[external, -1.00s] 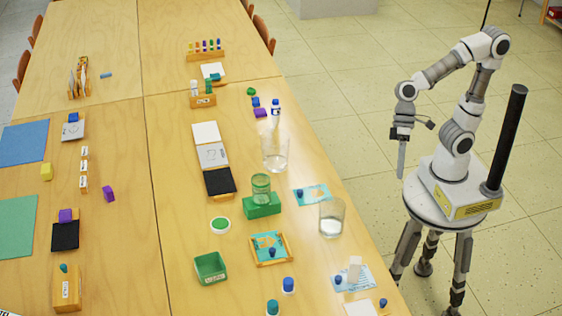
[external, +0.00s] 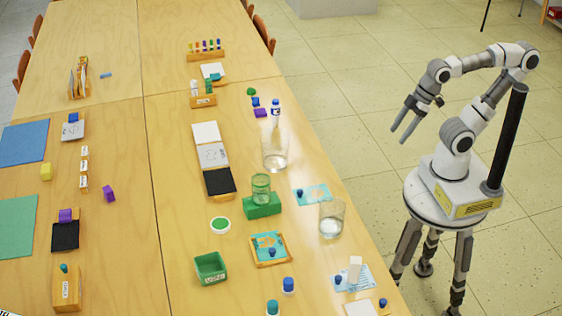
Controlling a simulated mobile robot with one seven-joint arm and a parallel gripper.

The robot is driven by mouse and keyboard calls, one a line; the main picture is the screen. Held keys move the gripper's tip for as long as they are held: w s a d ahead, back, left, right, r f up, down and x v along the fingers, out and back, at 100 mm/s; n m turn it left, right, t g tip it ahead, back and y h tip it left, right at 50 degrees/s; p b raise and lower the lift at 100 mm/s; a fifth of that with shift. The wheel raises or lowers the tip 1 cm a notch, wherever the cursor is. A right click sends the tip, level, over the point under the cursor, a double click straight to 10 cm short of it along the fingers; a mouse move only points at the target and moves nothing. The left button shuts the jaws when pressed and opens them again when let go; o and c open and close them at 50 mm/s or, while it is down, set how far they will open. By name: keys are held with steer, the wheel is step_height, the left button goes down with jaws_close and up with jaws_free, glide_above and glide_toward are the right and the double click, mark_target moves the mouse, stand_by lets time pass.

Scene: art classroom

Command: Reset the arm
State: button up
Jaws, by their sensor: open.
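My gripper (external: 398,134) hangs at the right of the external view, over the floor beside the table's right edge. Its two dark fingers are spread apart and point down and to the left. Nothing is between them. My arm is bent up and over, with its elbow at the upper right. The gripper touches nothing on the table (external: 160,200).
Near the table's right edge stand a clear glass (external: 331,220), a clear jar (external: 275,150) and a green jar (external: 261,188) on a green block (external: 262,207). A small framed picture (external: 270,249) and a green box (external: 210,268) lie nearer. The floor (external: 350,80) behind the gripper is clear.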

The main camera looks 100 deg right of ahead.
step_height(320, 180, up, 20)
steer(key=p, duration=1.9)
steer(key=shift+f, duration=0.25)
